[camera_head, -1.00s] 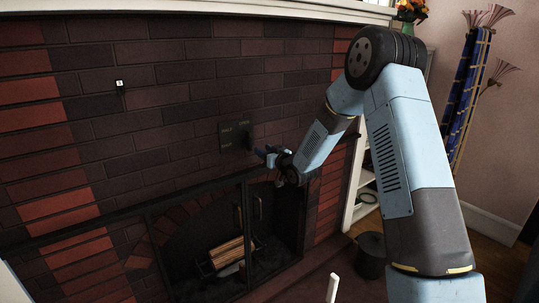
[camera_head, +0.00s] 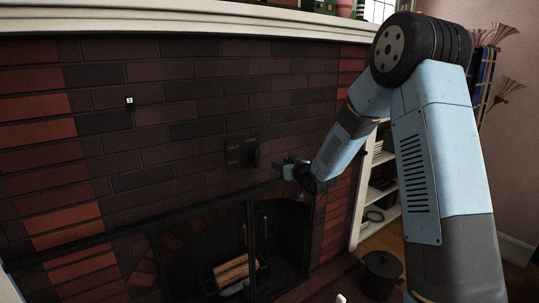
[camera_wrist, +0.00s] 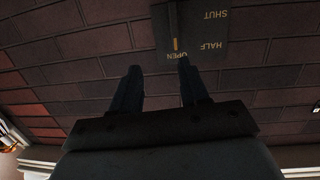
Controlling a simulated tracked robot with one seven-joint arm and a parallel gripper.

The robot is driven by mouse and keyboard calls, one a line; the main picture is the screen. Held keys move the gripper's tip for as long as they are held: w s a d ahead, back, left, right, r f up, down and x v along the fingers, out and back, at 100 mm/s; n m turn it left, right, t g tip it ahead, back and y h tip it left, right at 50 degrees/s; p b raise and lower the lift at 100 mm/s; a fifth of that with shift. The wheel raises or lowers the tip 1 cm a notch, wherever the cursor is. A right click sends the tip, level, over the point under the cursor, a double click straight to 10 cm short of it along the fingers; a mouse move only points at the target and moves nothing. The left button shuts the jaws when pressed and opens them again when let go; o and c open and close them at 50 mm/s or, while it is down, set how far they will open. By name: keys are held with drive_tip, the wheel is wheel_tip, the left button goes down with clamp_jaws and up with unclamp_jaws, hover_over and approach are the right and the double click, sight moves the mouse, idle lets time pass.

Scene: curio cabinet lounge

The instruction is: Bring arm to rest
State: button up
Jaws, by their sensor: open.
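My arm reaches toward the brick fireplace wall. My gripper (camera_head: 283,166) is at its end, in front of the wall and just right of a dark damper plate (camera_head: 233,151). In the wrist view, my gripper (camera_wrist: 160,76) shows two dark fingers spread apart with nothing between them. The plate (camera_wrist: 212,22) shows there upside down, with the words SHUT, HALF and OPEN and a yellow mark near OPEN. A dark handle (camera_head: 253,159) stands out from the plate in the head view. The fingers look apart from the plate.
The firebox below holds logs (camera_head: 233,270) behind a dark metal frame. A white mantel (camera_head: 200,24) runs above. White shelves (camera_head: 378,200) and a dark bucket (camera_head: 381,271) stand at the right, beyond my arm. A small white tag (camera_head: 129,100) hangs on the bricks.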

drive_tip(key=s+d+r+m+g+h, duration=0.2)
drive_tip(key=s+d+r+h, duration=0.2)
drive_tip(key=s+d+r, duration=0.4)
drive_tip(key=s+d+r+m+g+h, duration=0.1)
drive_tip(key=s+d+r+g+h, duration=0.3)
drive_tip(key=s, duration=0.7)
drive_tip(key=s+d+m+g, duration=0.1)
drive_tip(key=s+d, duration=0.2)
drive_tip(key=s, duration=1.1)
drive_tip(key=s+d+r+m+g, duration=0.1)
drive_tip(key=s+d+m, duration=0.1)
drive_tip(key=s, duration=1.2)
drive_tip(key=shift+s+d+r+g, duration=0.2)
drive_tip(key=shift+d+g, duration=0.2)
drive_tip(key=shift+d, duration=0.15)
